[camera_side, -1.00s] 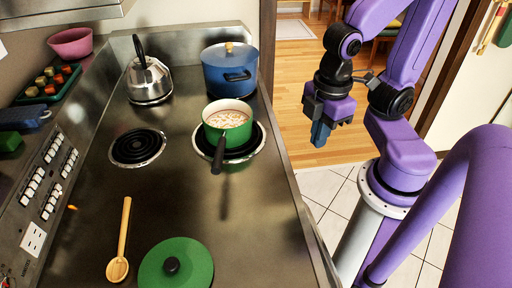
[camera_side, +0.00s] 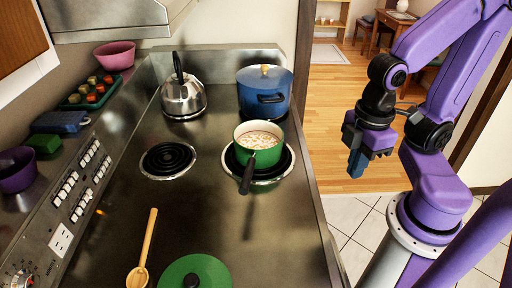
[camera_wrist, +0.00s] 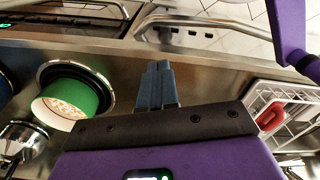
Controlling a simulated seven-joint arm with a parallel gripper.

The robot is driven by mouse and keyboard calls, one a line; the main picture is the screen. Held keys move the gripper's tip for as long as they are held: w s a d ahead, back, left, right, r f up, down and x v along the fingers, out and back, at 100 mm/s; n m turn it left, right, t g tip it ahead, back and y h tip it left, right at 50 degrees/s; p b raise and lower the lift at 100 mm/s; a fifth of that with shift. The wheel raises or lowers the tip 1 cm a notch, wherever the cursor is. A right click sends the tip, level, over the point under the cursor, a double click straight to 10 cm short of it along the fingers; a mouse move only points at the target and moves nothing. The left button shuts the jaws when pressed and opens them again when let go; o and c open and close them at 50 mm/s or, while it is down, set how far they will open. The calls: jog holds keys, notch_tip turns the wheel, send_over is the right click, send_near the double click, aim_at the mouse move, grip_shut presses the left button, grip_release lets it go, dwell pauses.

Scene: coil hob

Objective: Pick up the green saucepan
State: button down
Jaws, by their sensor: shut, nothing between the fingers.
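The green saucepan (camera_side: 267,156) stands upright on the right-hand coil burner of the hob. It holds pale contents with small pieces, and its dark handle (camera_side: 247,178) points toward the front of the picture. In the wrist view the saucepan (camera_wrist: 91,92) shows at the left, partly cut off by my gripper's body. My gripper (camera_side: 356,163) is to the right of the hob, beyond its edge and apart from the saucepan, pointing down. In the wrist view my gripper's blue fingers (camera_wrist: 156,84) are together with nothing between them.
A blue pot (camera_side: 264,96) stands behind the saucepan, and a steel kettle (camera_side: 183,98) stands at the back left. A green lid (camera_side: 218,268) and wooden spoon (camera_side: 143,250) lie at the front. The left coil burner (camera_side: 168,159) is bare. The wrist view shows a white rack (camera_wrist: 283,95) at the right.

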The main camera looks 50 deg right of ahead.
dwell(0.4)
jog(key=c, duration=0.9)
grip_release()
